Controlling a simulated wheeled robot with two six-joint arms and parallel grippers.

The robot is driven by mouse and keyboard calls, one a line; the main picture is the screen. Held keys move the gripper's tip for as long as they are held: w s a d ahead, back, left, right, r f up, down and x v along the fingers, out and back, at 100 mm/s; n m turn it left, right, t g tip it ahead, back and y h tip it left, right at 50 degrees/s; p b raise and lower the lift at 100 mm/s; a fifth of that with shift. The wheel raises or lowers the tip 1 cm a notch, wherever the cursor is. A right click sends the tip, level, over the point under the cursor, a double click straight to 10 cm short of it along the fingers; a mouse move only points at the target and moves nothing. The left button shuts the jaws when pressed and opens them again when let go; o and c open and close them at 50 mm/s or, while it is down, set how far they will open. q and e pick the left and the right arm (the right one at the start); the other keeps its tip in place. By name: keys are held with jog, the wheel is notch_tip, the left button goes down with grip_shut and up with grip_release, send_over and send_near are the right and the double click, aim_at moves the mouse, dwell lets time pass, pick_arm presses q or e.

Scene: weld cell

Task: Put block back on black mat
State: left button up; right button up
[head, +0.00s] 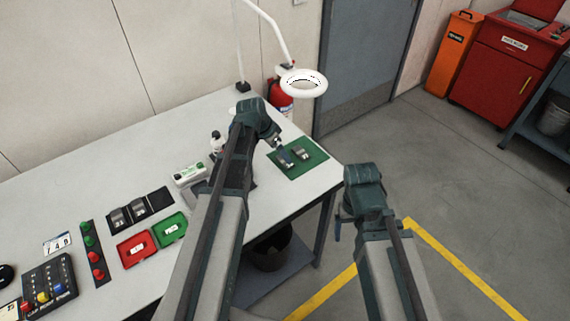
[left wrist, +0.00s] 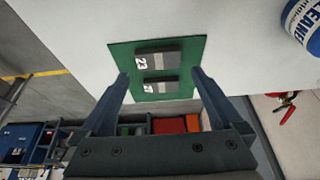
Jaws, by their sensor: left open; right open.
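The black mat (head: 161,198) lies on the table at left centre in the head view, with two grey-and-black blocks (head: 118,217) on its left and middle and its right end bare. A green mat (head: 314,164) at the table's far right end holds two blocks (head: 303,154). The left wrist view shows them on the green mat (left wrist: 122,55) as a block marked 23 (left wrist: 165,54) and a second numbered block (left wrist: 162,86). My left gripper (left wrist: 160,78) is open, above the green mat, with nothing held. My right gripper (head: 339,230) is open and empty, off the table's right edge.
Red (head: 137,249) and green (head: 170,229) trays lie in front of the black mat. A white box (head: 188,178) and a bottle (head: 216,141) stand near my left arm. A ring lamp (head: 304,83) overhangs the far end. A bin (head: 271,252) is below the table.

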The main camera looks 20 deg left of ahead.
aim_at(284, 161)
pick_arm(q)
jog(key=b+x, duration=0.4)
jog(key=x, duration=0.1)
jog(key=shift+s+a+f, duration=0.1)
jog(key=shift+s, duration=0.1)
pick_arm(e)
notch_tip(284, 161, down, 5)
jog(key=shift+r, duration=0.2)
